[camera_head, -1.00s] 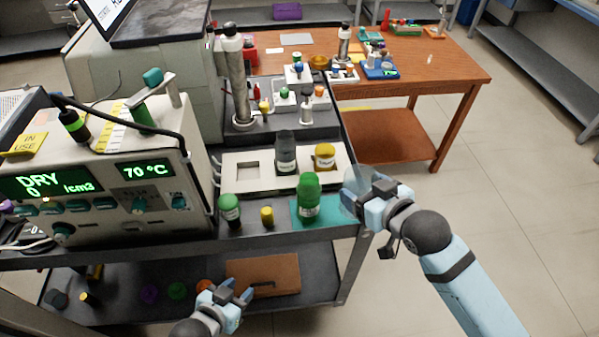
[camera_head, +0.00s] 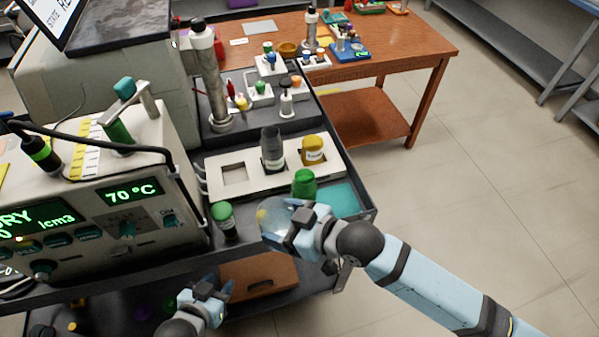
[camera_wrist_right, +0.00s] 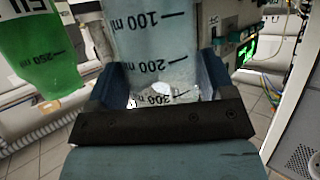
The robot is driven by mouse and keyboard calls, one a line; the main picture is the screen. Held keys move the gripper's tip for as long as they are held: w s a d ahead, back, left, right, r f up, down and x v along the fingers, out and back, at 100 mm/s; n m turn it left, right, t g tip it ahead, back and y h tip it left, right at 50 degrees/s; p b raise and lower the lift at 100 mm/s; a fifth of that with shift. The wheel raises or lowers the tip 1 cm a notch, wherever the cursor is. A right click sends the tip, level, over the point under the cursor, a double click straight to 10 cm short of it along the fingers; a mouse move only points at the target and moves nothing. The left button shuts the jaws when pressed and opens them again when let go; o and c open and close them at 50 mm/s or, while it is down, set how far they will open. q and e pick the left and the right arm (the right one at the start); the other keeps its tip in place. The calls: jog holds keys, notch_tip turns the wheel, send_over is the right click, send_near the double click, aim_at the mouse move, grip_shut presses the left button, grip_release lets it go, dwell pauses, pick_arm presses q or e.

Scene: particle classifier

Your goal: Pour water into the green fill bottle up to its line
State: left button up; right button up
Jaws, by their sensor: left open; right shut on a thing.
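The green fill bottle (camera_head: 304,186) stands on the teal mat (camera_head: 342,199) at the cart's front right. It also shows in the right wrist view (camera_wrist_right: 42,62), at the left. My right gripper (camera_head: 290,228) is shut on a clear graduated beaker (camera_head: 272,218), just in front and left of the bottle. The right wrist view shows the beaker (camera_wrist_right: 157,42) between the fingers (camera_wrist_right: 160,85), with bluish contents; I cannot tell the water level. The beaker and gripper hide the bottle's lower part in the head view. My left gripper (camera_head: 207,294) is open and empty, low before the cart.
A green-capped dark bottle (camera_head: 225,220) stands left of the beaker. The display instrument (camera_head: 100,210) fills the left. Open floor (camera_head: 500,130) lies right.

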jog(key=shift+r+p, duration=0.25)
jog(key=shift+p, duration=0.3)
jog(key=r+p, duration=0.1)
jog(key=p, duration=0.3)
jog(key=shift+p, duration=0.35)
jog(key=shift+f+p, duration=0.15)
jog(key=shift+p, duration=0.3)
jog(key=shift+f, duration=0.1)
jog(key=shift+d, duration=0.1)
